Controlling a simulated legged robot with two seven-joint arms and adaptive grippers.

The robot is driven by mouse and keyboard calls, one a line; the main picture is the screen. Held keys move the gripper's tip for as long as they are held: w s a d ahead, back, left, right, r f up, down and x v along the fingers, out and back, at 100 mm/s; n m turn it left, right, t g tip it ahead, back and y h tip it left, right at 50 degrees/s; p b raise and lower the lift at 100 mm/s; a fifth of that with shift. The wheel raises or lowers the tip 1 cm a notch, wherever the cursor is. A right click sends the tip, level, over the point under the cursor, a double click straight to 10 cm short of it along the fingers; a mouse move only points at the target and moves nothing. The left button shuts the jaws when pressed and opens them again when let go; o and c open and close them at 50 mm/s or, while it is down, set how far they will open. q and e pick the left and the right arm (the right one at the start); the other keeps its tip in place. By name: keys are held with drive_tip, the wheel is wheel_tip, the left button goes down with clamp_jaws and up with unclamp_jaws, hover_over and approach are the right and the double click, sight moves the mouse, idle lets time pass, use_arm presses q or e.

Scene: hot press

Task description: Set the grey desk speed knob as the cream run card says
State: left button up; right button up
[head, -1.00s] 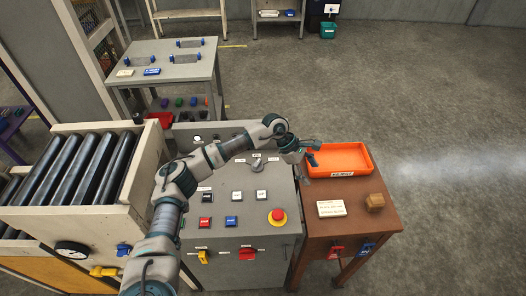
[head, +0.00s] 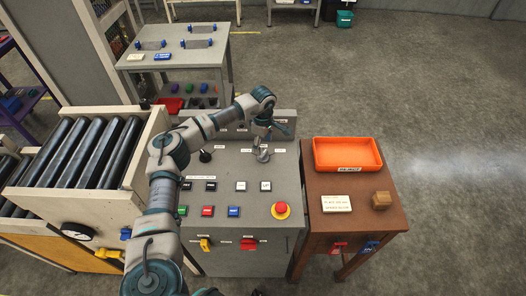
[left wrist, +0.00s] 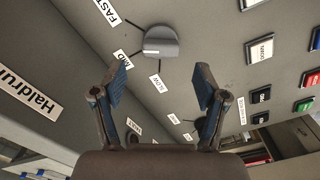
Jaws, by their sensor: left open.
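The grey speed knob (head: 263,154) is on the sloped top of the grey desk (head: 222,171). In the left wrist view the knob (left wrist: 161,42) is a round grey cap with FAST, MID and SLOW labels around it; I cannot tell for sure which it points to. My left gripper (head: 268,138) is above the knob in the head view. In the left wrist view this gripper (left wrist: 161,80) is open and empty, its fingertips apart and the knob beyond them. The cream run card (head: 337,203) lies on the brown side table; its small writing is not legible.
The desk also bears a red emergency button (head: 281,210), several push buttons and a black knob (head: 205,156). A roller conveyor (head: 75,152) stands left.

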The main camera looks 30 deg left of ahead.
sight(263, 153)
use_arm(q)
drive_tip(key=shift+d+f, duration=0.1)
drive_tip(key=shift+f, duration=2.25)
drive_tip(key=c, duration=1.2)
